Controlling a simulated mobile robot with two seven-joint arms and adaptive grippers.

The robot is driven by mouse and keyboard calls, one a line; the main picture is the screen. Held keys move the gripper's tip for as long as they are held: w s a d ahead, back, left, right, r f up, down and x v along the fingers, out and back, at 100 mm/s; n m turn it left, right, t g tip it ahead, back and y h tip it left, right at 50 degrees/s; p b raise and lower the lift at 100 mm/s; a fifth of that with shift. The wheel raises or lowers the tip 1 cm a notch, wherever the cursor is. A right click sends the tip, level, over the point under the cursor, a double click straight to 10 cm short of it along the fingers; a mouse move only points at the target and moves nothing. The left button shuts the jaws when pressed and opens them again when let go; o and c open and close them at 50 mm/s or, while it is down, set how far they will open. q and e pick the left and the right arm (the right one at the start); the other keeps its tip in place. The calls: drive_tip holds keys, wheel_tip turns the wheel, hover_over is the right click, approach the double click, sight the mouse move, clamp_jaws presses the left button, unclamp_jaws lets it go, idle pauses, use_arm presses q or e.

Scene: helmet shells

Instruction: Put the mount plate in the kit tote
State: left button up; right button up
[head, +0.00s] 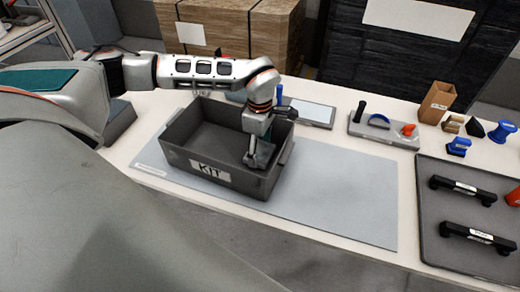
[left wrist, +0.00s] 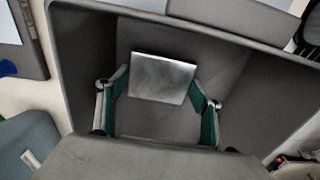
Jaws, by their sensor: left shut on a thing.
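The kit tote (head: 225,178) is a dark grey open box with a "KIT" label on its front wall. Its walls also surround the view in the left wrist view (left wrist: 85,60). My left gripper (head: 257,160) reaches down inside the tote, near its right end. In the left wrist view my left gripper (left wrist: 160,95) has green-padded fingers shut on the mount plate (left wrist: 162,77), a flat grey square plate, over the tote floor. I cannot tell whether the plate touches the floor. The plate is hard to make out in the head view. My right gripper is not in view.
The tote stands on a grey mat (head: 340,200) with clear room to its right. A dark tray (head: 450,255) with black handles lies at the right. A tool stand (head: 385,130), a cardboard box (head: 437,102) and small blue parts stand at the back.

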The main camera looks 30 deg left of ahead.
sight(260, 153)
use_arm(q)
drive_tip(key=shift+f, duration=0.25)
drive_tip(key=shift+f, duration=0.15)
drive_tip(key=o, duration=1.3)
drive_tip(key=shift+f, duration=0.1)
wheel_tip(260, 153, up, 12)
drive_tip(key=shift+r, duration=0.2)
drive_tip(key=shift+s+d, duration=0.1)
drive_tip(key=shift+s, duration=0.05)
